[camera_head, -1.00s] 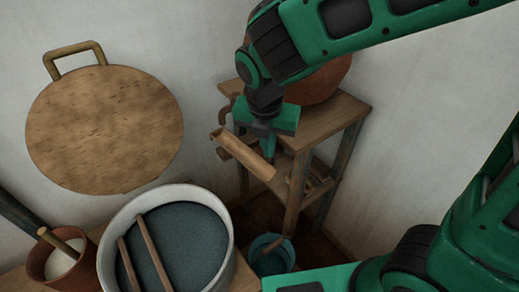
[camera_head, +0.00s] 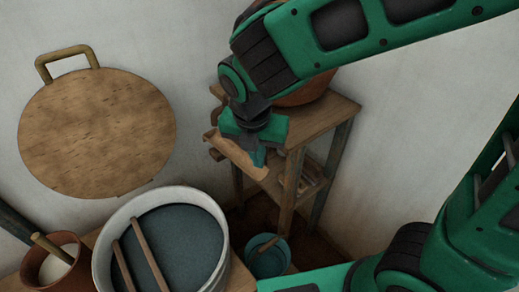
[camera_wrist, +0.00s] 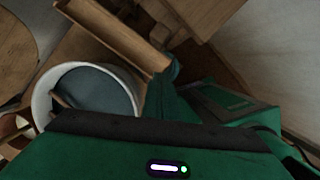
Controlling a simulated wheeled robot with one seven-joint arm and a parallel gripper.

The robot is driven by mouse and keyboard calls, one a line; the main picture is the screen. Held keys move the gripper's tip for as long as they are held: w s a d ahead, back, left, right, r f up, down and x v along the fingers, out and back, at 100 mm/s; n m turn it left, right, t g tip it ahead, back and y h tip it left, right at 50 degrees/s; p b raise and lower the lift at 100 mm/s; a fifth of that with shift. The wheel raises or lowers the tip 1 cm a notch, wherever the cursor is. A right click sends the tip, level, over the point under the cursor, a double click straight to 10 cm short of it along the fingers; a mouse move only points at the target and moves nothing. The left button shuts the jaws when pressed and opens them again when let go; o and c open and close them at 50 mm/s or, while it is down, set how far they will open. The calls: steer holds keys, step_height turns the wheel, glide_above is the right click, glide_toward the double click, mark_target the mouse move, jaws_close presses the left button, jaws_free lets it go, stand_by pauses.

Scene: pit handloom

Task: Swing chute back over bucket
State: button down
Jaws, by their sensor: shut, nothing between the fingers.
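The chute (camera_head: 235,154) is a wooden half-round trough, tilted down to the right in the head view, beside the wooden stand. In the wrist view the chute (camera_wrist: 118,34) runs from upper left toward the fingertips. My gripper (camera_head: 258,158) is shut and empty, with its fingertips at the chute's lower end; I cannot tell whether they touch it. The fingertips show in the wrist view (camera_wrist: 172,70) beside that end. A small teal bucket (camera_head: 286,262) stands low by the stand, with a stick in it. The chute's end appears above and left of it.
The wooden stand (camera_head: 318,120) bears a round brown pot (camera_head: 305,95), partly hidden by my arm. A white-rimmed vat (camera_head: 103,250) of dark liquid with two sticks across it stands at left. A clay pot (camera_head: 35,268) is beside it. A round board (camera_head: 95,130) is on the wall.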

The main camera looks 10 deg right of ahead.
steer(key=d+v, duration=0.1)
steer(key=v, duration=0.9)
steer(key=shift+a, duration=0.4)
